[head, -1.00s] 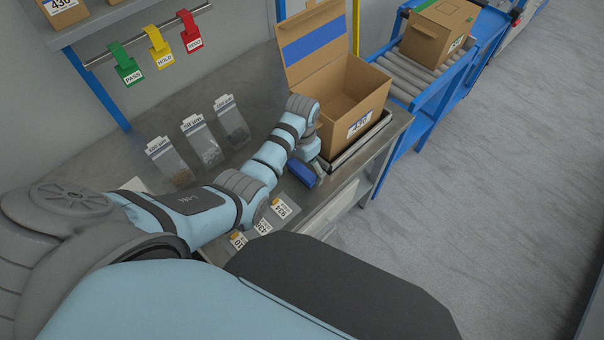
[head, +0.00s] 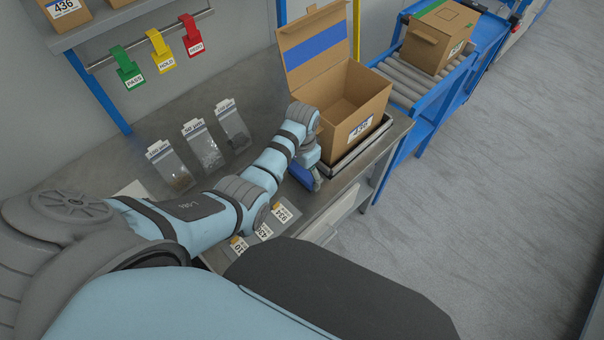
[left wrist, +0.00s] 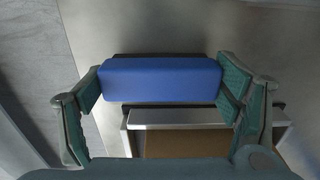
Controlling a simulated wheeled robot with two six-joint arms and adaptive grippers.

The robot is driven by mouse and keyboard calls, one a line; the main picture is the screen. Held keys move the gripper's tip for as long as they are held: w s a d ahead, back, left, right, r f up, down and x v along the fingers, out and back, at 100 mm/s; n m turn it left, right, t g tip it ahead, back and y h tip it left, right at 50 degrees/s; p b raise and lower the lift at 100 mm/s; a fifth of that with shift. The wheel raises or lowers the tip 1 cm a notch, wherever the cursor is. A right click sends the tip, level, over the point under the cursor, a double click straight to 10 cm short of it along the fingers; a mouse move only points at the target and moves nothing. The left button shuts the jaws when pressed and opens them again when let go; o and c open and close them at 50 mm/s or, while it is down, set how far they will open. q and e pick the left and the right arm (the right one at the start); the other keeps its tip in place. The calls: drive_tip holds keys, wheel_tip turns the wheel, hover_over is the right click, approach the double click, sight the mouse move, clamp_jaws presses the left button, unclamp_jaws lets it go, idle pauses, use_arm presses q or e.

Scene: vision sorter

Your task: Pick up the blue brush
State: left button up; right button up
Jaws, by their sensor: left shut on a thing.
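The blue brush (head: 301,176) is at the front edge of the metal bench, just left of the open carton. My left gripper (head: 310,172) is over it, pointing down. In the left wrist view, the blue brush (left wrist: 160,80) lies crosswise, with one green-padded finger of my left gripper (left wrist: 162,84) at each end. The gripper is shut on the brush. A dark strip shows along the brush's underside. I cannot tell whether the brush touches the bench. My right gripper is not in view.
The open carton (head: 349,98) stands close to the gripper on a low tray or scale (head: 366,144). Several small bags (head: 203,145) lie at the back of the bench. Numbered cards (head: 264,230) lie near the front edge. A roller conveyor (head: 405,80) is beyond.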

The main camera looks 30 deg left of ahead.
use_arm(q)
wheel_tip(320, 180, up, 15)
drive_tip(key=p, duration=0.4)
wheel_tip(320, 180, up, 4)
drive_tip(key=r+p, duration=0.1)
drive_tip(key=p, duration=0.3)
hover_over(302, 172)
drive_tip(key=shift+f, duration=0.35)
